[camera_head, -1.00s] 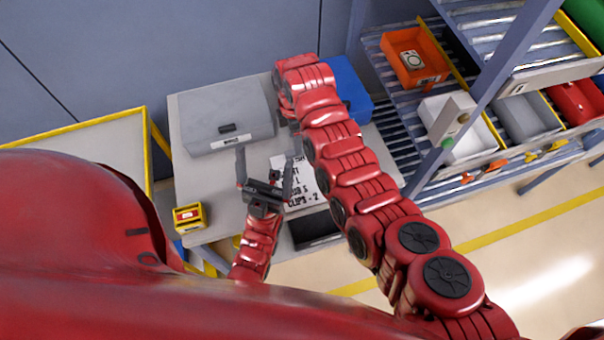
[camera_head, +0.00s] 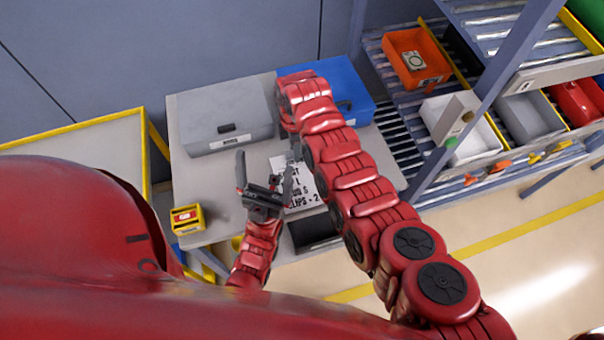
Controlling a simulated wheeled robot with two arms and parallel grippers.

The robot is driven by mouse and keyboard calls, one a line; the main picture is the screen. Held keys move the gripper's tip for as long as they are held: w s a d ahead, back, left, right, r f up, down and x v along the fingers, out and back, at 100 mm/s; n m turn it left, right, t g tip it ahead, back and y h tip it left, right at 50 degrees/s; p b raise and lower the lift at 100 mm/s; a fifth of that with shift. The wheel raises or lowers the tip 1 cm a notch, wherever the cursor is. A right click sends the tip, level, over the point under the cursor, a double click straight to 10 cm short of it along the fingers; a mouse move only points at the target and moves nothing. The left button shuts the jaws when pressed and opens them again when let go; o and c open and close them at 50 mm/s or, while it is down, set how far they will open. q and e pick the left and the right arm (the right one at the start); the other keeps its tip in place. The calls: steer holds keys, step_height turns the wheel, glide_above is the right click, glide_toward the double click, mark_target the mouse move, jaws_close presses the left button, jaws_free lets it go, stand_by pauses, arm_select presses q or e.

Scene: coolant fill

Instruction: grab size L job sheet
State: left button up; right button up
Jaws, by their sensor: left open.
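A white job sheet (camera_head: 302,186) with black printed lines lies on the grey table, below the two cases. Its right edge is covered by my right arm, and its left part is partly behind my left gripper. The lettering is only partly readable; a size mark is not clear now. My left gripper (camera_head: 268,162) is open, its two fingers spread, at the sheet's left side; I see nothing between them. My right gripper (camera_head: 293,143) points down near the sheet's upper edge, mostly hidden by its own wrist, so its jaws do not show clearly.
A grey case (camera_head: 228,112) and a blue case (camera_head: 346,88) stand at the table's back. A small yellow box (camera_head: 187,218) sits at the front left corner. A dark tray (camera_head: 314,233) is at the front edge. A rack with an orange bin (camera_head: 409,60) stands right.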

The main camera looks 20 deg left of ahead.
jaws_close()
